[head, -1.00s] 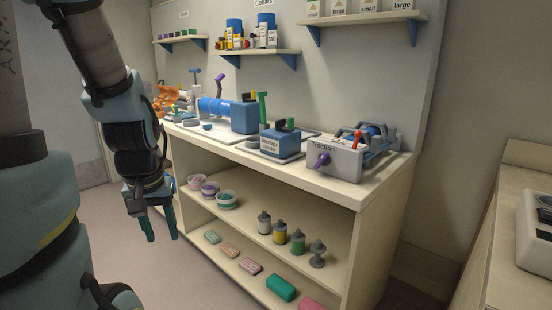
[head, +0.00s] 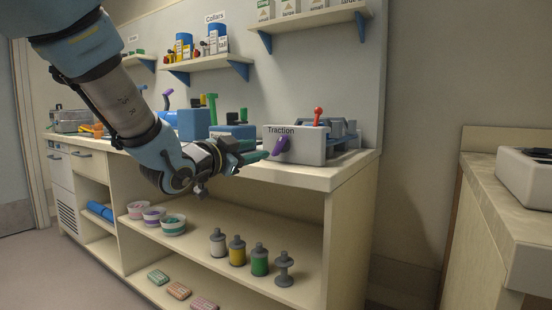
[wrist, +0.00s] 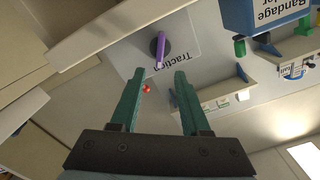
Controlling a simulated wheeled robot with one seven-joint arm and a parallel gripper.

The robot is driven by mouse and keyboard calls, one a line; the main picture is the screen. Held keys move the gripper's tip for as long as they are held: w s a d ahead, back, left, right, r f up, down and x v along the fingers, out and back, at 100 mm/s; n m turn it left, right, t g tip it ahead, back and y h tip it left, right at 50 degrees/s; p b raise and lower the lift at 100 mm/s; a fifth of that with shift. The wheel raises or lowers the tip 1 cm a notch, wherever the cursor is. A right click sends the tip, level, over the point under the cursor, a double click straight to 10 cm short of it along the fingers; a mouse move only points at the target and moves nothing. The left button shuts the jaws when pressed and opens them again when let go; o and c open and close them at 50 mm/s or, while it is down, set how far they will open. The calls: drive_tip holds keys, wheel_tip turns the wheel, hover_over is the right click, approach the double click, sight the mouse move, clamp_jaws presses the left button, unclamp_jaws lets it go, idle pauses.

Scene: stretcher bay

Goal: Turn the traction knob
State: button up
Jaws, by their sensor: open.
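The traction unit is a grey box (head: 300,156) labelled "Traction" on the counter. Its purple traction knob (head: 281,146) is on the front face, its handle slanted in the head view. In the wrist view the knob (wrist: 160,46) lies ahead of the fingertips, roughly between them. My gripper (head: 254,157) is in front of the box, just left of the knob. In the wrist view its two green fingers (wrist: 159,76) are apart with nothing between them. I cannot tell whether a fingertip touches the knob.
A red-topped lever (head: 318,114) rises from the unit. Blue devices (head: 233,131) stand to its left, partly hidden by my arm. The counter edge (head: 310,178) runs just below my gripper. Shelves (head: 310,18) hang above. A separate counter (head: 500,205) stands at the right.

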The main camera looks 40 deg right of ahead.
sight(277, 145)
drive_tip(key=x, duration=1)
drive_tip(key=shift+d+p, duration=0.2)
drive_tip(key=shift+p, duration=0.1)
clamp_jaws()
